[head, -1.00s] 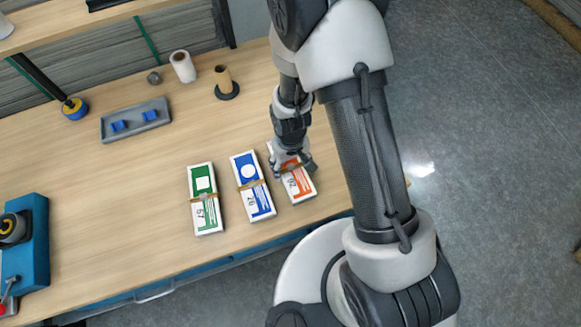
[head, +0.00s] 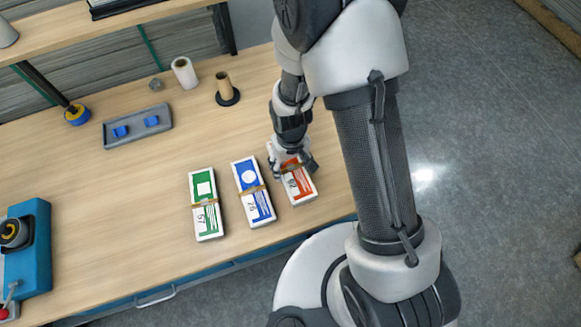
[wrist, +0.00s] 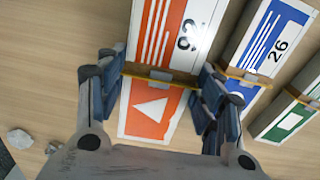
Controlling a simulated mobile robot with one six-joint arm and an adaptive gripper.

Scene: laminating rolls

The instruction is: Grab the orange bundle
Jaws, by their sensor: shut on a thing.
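The orange bundle (head: 298,184) is a white stack with an orange printed face and a tan band, at the right end of a row of three on the table. In the wrist view, the orange bundle (wrist: 150,110) shows a white triangle and a number, with the band across its middle. My gripper (head: 292,165) is over its far half. In the wrist view, my gripper (wrist: 160,80) has one finger on each side of the bundle near the band, shut on it. My gripper hides part of the bundle in the head view.
The blue bundle (head: 253,190) lies close on the left, and the green bundle (head: 205,204) beyond it. A grey tray (head: 138,126) with blue pieces, a white roll (head: 185,72) and a brown core on a black base (head: 226,90) stand farther back.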

